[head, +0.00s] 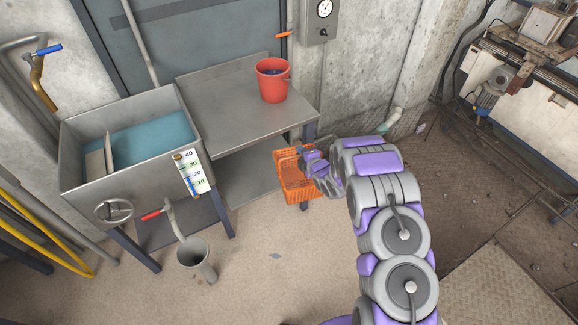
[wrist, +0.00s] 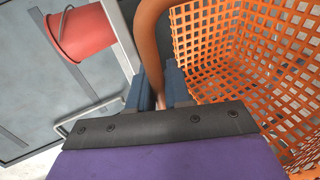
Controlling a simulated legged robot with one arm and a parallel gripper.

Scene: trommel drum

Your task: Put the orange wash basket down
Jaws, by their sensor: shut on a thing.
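The orange wash basket (head: 297,177) is a mesh basket beside the right front end of the steel bench in the head view. Its open mesh wall (wrist: 245,45) fills the right of the wrist view. My gripper (wrist: 160,95) is shut on the basket's orange handle, which rises between the two dark fingers. In the head view my gripper (head: 308,158) is at the basket's upper right side. The basket looks empty where its inside shows. I cannot tell whether its bottom touches the floor.
A steel bench (head: 235,105) carries a red bucket (head: 272,82), also in the wrist view (wrist: 82,32). Left is a sink (head: 75,150) of blue water with a level gauge (head: 191,174). Floor in front (head: 270,235) is mostly clear.

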